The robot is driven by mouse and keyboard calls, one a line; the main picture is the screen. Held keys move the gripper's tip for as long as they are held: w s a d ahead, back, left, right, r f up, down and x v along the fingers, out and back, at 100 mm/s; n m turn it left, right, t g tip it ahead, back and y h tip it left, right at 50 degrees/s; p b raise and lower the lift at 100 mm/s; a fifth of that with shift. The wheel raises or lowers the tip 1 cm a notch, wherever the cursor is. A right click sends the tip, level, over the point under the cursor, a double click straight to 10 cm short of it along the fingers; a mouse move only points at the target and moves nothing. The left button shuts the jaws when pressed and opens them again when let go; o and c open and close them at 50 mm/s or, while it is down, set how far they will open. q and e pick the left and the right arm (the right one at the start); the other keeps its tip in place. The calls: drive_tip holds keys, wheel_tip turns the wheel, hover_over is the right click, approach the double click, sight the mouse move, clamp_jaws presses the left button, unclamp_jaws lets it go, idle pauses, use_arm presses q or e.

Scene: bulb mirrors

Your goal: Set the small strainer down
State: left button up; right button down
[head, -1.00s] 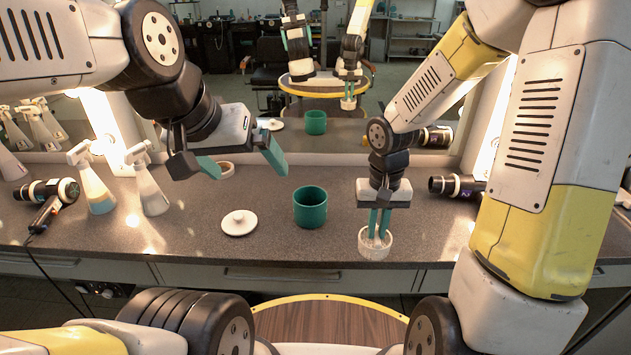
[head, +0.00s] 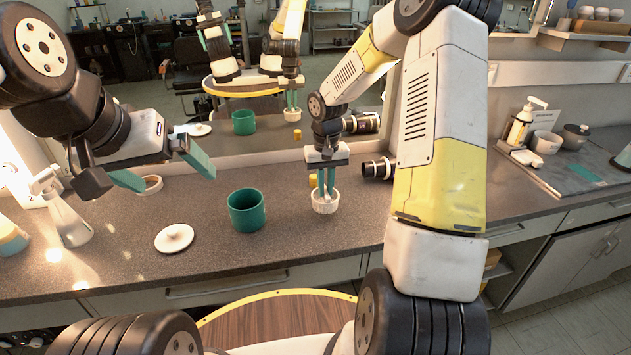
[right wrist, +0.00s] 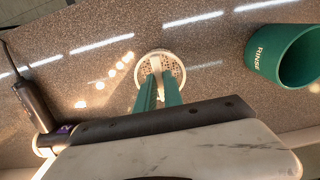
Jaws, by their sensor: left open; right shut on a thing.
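The small strainer (head: 325,203) is a white round basket with a perforated bottom. My right gripper (head: 327,188) points down with its green fingers shut on it. In the right wrist view the strainer (right wrist: 148,68) shows beyond the fingertips, its base partly hidden by them. It is at or just above the counter; I cannot tell whether it touches. A green pot (head: 246,210) stands to its left, marked RINSE in the right wrist view (right wrist: 290,55). My left gripper (head: 160,172) is open and empty above the counter at left.
A white round lid (head: 174,238) lies left of the pot. A dark cylindrical dryer (head: 377,168) lies behind the strainer to the right, with a small yellow item (head: 313,181) close behind it. A mirror (head: 280,130) stands at the back. Counter in front of the strainer is clear.

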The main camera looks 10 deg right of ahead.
sight(325, 196)
drive_tip(key=shift+f, duration=1.5)
drive_tip(key=c, duration=1.5)
unclamp_jaws()
drive_tip(key=shift+f, duration=0.1)
wheel_tip(325, 196, up, 11)
drive_tip(key=shift+r, duration=0.1)
drive_tip(key=s+r+t, duration=0.3)
drive_tip(key=s+r, duration=0.8)
drive_tip(key=r, duration=0.2)
drive_tip(key=s+r+t, duration=0.1)
drive_tip(key=s, duration=0.3)
drive_tip(key=s+a+r+t+y, duration=0.1)
drive_tip(key=s, duration=0.4)
drive_tip(key=s+r+t+y, duration=0.1)
drive_tip(key=s+r, duration=0.1)
drive_tip(key=s, duration=0.2)
drive_tip(key=shift+s+a, duration=0.2)
drive_tip(key=shift+a, duration=0.15)
